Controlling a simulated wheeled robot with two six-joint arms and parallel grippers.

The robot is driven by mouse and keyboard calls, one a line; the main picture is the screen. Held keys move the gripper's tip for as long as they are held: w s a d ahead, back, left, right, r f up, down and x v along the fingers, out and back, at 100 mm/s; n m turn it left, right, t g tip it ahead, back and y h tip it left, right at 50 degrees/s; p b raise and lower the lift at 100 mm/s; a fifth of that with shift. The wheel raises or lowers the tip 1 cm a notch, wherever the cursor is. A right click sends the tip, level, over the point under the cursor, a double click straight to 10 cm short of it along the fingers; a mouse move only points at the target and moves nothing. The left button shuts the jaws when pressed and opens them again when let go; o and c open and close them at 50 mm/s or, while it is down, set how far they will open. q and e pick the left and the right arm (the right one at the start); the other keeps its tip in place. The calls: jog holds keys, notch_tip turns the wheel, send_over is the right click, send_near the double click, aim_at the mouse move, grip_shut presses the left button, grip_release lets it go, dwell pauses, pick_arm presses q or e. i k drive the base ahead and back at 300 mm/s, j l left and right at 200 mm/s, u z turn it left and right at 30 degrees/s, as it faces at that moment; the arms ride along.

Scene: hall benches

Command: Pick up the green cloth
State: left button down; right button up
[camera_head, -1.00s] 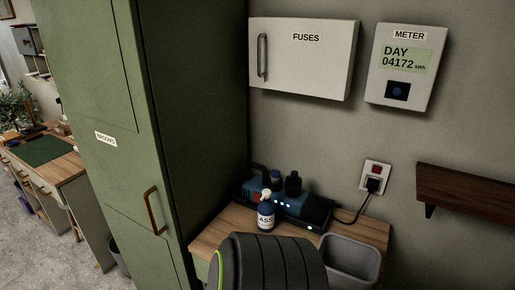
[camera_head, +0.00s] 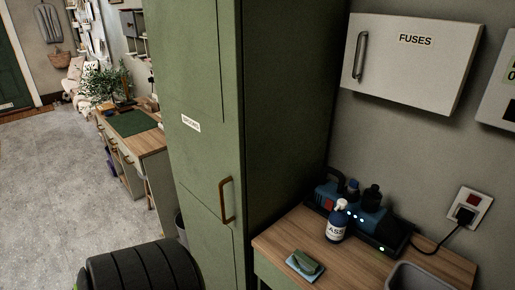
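A small green folded thing (camera_head: 309,262), which looks like the green cloth, lies on top of a flat light blue piece (camera_head: 294,265). Both are on the near left part of the wooden bench top (camera_head: 283,238), below the spray bottle. At this size I cannot make out the folds clearly. Neither of my grippers shows in this view.
A labelled bottle (camera_head: 337,222) and a charger unit (camera_head: 385,234) stand behind the cloth. A grey bin (camera_head: 423,276) is at the lower right. A tall green cabinet (camera_head: 205,150) borders the bench's left. Open floor (camera_head: 50,190) lies further left, with a desk (camera_head: 150,143).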

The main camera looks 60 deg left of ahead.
aim_at(309, 269)
jog(key=u, duration=1.3)
